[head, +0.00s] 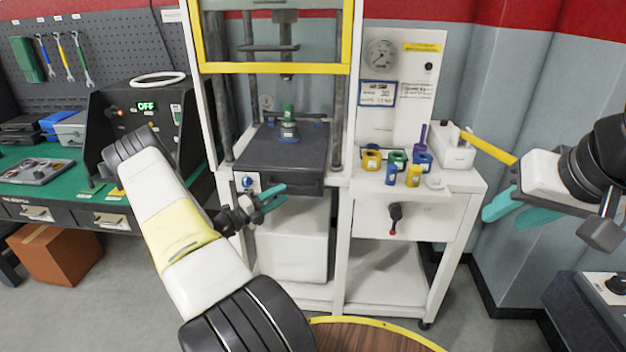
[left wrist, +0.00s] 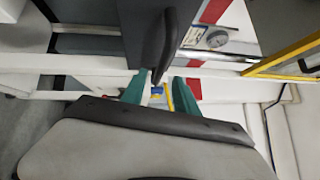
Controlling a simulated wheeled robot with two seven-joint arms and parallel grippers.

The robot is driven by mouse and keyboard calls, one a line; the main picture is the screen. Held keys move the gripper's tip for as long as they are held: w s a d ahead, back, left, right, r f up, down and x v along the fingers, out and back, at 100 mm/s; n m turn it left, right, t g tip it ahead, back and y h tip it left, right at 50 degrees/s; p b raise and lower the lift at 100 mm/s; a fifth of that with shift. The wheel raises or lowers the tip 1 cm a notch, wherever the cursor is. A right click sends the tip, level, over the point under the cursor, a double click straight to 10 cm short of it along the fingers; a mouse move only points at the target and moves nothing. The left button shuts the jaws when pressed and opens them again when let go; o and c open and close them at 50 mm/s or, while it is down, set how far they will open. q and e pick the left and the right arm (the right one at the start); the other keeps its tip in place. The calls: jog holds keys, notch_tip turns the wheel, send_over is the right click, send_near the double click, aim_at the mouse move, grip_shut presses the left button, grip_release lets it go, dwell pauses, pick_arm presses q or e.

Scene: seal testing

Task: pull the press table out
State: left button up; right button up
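The press table (head: 255,152) is a dark grey slab inside the white press frame, below the yellow guard. A green and metal part with a blue base (head: 288,128) stands on it. My left gripper (head: 274,197) is in front of and just below the table's front edge, with its teal fingers apart. In the left wrist view, a dark bar handle (left wrist: 168,45) on a grey face lies just beyond the open left fingertips (left wrist: 160,88); I see no clear contact. My right gripper (head: 518,208) is open and empty at the right, away from the press.
A drawer with a red-tipped lever (head: 395,218) is below. A green workbench (head: 25,190) stands left. A round wooden top (head: 365,338) is in front.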

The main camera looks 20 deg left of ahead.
aim_at(294, 187)
pick_arm(q)
jog(key=x, duration=0.6)
jog(key=shift+w+d, duration=0.1)
jog(key=shift+w, duration=0.05)
jog(key=shift+c, duration=0.3)
grip_shut()
dwell(1.0)
